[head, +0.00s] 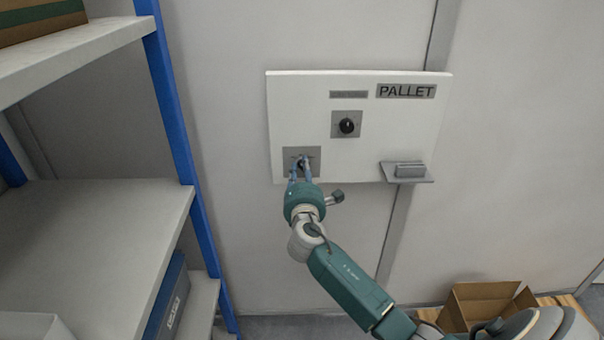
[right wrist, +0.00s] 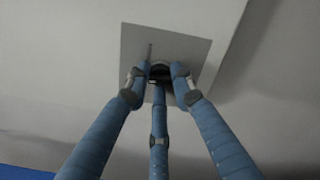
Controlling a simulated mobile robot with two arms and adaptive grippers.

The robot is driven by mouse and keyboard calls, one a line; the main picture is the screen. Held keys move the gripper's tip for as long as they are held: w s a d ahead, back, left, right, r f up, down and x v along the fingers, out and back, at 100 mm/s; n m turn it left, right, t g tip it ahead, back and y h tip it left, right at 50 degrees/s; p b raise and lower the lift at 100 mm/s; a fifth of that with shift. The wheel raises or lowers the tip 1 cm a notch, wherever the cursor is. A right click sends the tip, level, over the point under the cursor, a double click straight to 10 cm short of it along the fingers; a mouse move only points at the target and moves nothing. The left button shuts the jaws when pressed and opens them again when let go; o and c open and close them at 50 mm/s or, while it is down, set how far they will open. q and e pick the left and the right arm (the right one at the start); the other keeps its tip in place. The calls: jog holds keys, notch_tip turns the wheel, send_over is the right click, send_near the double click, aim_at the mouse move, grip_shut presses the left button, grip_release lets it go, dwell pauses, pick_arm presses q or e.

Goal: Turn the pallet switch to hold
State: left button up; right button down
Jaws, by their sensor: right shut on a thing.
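The white pallet panel (head: 350,110) is fixed on the wall, with a "PALLET" label (head: 405,91) at its upper right. The pallet switch (head: 301,162) sits on a grey square plate at the panel's lower left and is mostly hidden by my fingers. My right gripper (head: 300,170) is shut on the dark switch knob. In the right wrist view, its blue fingers close around the dark knob (right wrist: 161,72) on the grey plate (right wrist: 190,45), and a short mark shows above left of the knob. Which setting the switch points to cannot be read. My left gripper is not in view.
A round black knob (head: 347,126) on a second grey plate sits above right of the switch. A small grey ledge (head: 406,178) juts from the panel's lower right. A blue-framed shelf (head: 175,110) stands at left. An open cardboard box (head: 485,303) is below right.

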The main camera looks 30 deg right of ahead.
jog(key=shift+d+r+m, duration=0.1)
jog(key=shift+r+m, duration=0.15)
jog(key=shift+m, duration=0.35)
jog(key=c, duration=1.5)
grip_release()
jog(key=shift+f, duration=0.1)
jog(key=shift+s, duration=0.1)
jog(key=v, duration=1.2)
jog(key=shift+d, duration=0.1)
